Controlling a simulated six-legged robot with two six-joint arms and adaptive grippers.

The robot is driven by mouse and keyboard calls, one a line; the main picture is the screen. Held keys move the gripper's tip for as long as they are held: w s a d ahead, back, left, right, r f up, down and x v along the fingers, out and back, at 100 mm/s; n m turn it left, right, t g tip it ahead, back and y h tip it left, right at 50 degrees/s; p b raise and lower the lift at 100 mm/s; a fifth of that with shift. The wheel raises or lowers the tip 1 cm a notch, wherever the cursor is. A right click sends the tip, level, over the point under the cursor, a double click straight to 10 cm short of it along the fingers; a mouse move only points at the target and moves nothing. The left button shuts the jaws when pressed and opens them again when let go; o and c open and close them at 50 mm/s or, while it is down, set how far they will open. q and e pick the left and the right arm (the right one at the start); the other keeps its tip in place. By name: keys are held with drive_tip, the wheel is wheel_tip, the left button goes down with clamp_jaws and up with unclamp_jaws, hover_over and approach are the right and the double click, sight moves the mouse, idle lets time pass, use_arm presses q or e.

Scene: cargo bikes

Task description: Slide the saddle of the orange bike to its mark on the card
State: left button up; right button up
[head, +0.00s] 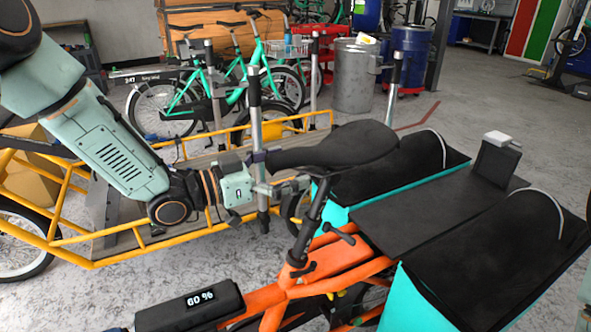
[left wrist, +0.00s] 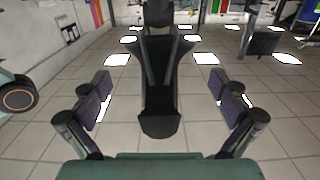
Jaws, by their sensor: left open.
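The black saddle (head: 345,147) sits on the seat post (head: 313,212) of the orange bike (head: 318,268), its nose pointing left. My left gripper (head: 272,172) is at the saddle's nose, its fingers spread and overlapping the nose in the head view. In the left wrist view a dark shape that looks like the saddle (left wrist: 160,120) lies between the two open fingers, with a visible gap on each side. Contact is not visible. I cannot make out a card or its mark in either view. My right gripper is not in view.
Black-topped teal bags (head: 480,250) and a dark rack deck fill the right. A yellow-framed cargo bike (head: 130,250) lies under my left arm. An upright metal post (head: 255,120) stands behind the gripper. A battery display (head: 200,298) reads 60 %.

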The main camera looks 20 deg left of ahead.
use_arm(q)
drive_tip(key=shift+w+d, duration=0.5)
drive_tip(key=shift+d, duration=0.05)
drive_tip(key=shift+c, duration=0.2)
drive_tip(key=c, duration=1.7)
drive_tip(key=shift+s+a+f+b, duration=0.15)
drive_tip(key=shift+f, duration=0.45)
drive_tip(key=shift+s+a+f+b, duration=0.15)
drive_tip(key=shift+f, duration=0.45)
drive_tip(key=o, duration=1.7)
drive_tip(key=shift+o, duration=0.2)
drive_tip(key=shift+r, duration=0.1)
